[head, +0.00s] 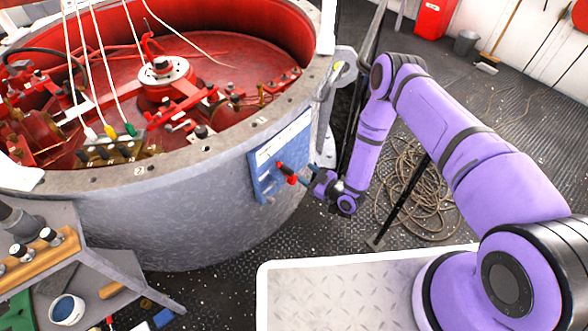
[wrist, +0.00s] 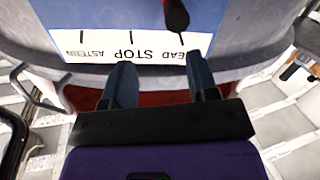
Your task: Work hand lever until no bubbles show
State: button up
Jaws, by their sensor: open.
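A lever with a red and black grip (head: 288,173) stands out from a blue panel (head: 264,186) on the outside of the grey round drum. In the wrist view the grip (wrist: 176,14) is at the top, beyond my fingertips, near the upside-down word AHEAD on the white strip; STOP and ASTERN also show. My gripper (head: 312,173) is at the panel's right side, close to the lever. In the wrist view its two fingers (wrist: 160,64) are apart with nothing between them. I cannot make out any bubbles.
The drum's rim (head: 230,140) encloses red machinery; pale lines run down to a fitting block (head: 118,148). A side bench (head: 70,262) with a tub (head: 67,309) is at left. Coiled rope (head: 415,195) lies on the deck behind my arm. A bin (head: 466,42) stands farther back.

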aim_at(288, 171)
jog(key=s+f, duration=0.3)
jog(key=shift+m+t, duration=0.3)
jog(key=shift+t, duration=0.1)
jog(key=x, duration=1)
jog(key=shift+r, duration=0.2)
jog(key=shift+w+d, duration=0.1)
grip_shut()
